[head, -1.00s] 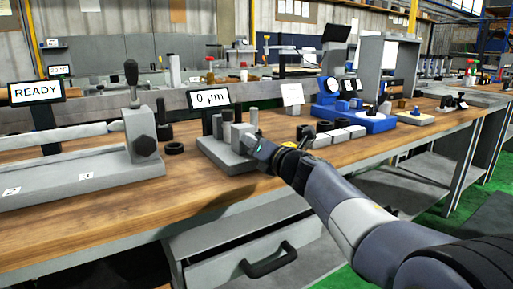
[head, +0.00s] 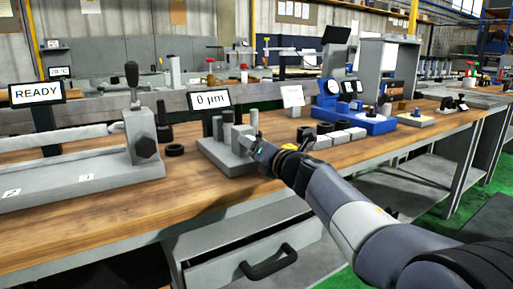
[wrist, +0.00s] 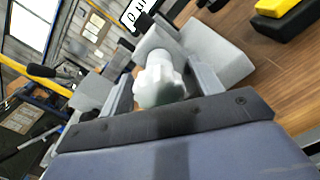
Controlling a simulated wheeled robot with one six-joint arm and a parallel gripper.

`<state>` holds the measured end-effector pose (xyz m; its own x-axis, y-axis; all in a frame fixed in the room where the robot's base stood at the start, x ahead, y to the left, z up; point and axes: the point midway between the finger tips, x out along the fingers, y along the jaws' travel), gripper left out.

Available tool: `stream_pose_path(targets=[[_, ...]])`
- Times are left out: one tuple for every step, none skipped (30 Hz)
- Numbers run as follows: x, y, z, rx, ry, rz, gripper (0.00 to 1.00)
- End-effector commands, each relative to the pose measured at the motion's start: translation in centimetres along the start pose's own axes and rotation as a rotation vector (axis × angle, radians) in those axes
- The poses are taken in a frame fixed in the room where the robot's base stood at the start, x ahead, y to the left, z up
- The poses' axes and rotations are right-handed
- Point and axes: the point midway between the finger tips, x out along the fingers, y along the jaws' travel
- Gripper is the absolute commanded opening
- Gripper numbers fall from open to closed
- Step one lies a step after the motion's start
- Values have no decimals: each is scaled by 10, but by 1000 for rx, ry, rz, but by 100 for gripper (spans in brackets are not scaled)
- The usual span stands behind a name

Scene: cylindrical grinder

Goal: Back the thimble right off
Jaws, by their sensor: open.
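The thimble (wrist: 160,84) is a pale, lobed knob in the wrist view, on a short pale barrel that runs back toward a grey block. My gripper (wrist: 165,86) is open, with one finger on each side of the thimble. A gap seems to show on both sides, but I cannot tell whether either finger touches. In the head view my gripper (head: 254,146) is at the right side of the grey gauge fixture (head: 222,154), which carries several upright posts. The thimble is hidden there behind my gripper. The display (head: 209,99) behind the fixture reads 0 µm.
A grey bench fixture with a black-handled lever (head: 132,80) and a READY display (head: 36,93) stand to the left. A black ring (head: 174,149) lies between. Pale blocks (head: 338,138) and a blue base (head: 368,123) are to the right. The wooden front edge is clear.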

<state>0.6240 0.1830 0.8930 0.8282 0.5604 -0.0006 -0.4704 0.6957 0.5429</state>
Motion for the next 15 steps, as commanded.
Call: stream_pose_path(targets=[[-5,0,1,0,-1,0,61],[-8,0,1,0,-1,-1,61],[-13,0,2,-1,-2,-1,61],[-18,0,2,-1,-2,-2,61],[-23,0,2,-1,-3,-2,61],[-30,0,2,0,-2,-2,61],[-37,1,3,-1,-2,-1,61],[-43,0,2,0,-2,-3,61],[-51,0,2,-1,-3,-3,61],[-56,1,2,-1,-2,-2,61],[-62,1,2,-1,-2,-2,61],[-70,0,3,-1,-2,-3,61],[-75,1,2,-1,-2,-2,61],[-79,1,2,0,-2,-2,61],[-85,0,2,0,-2,-3,61]])
